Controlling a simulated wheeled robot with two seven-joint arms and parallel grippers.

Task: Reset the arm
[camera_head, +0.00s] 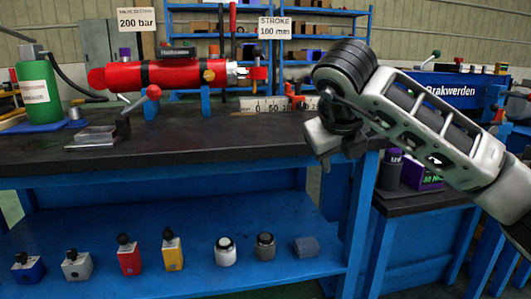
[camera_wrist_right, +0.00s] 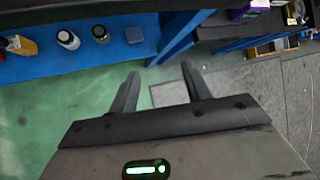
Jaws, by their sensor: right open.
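My right arm (camera_head: 430,115) comes in from the right in the head view, raised and bent in front of the bench's right end. Its gripper points down near the bench corner and is partly hidden by the wrist. In the right wrist view the right gripper (camera_wrist_right: 160,95) shows two dark fingers spread apart, with nothing between them. Below them are the green floor (camera_wrist_right: 80,110) and a grey floor patch. My left arm and gripper are not in view.
A dark-topped blue bench (camera_head: 200,140) carries a red cylinder (camera_head: 175,75) and a green canister (camera_head: 38,92). Its lower shelf (camera_head: 100,235) holds several small blocks and jars. A second bench (camera_head: 425,200) stands at the right with a purple box (camera_head: 422,176).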

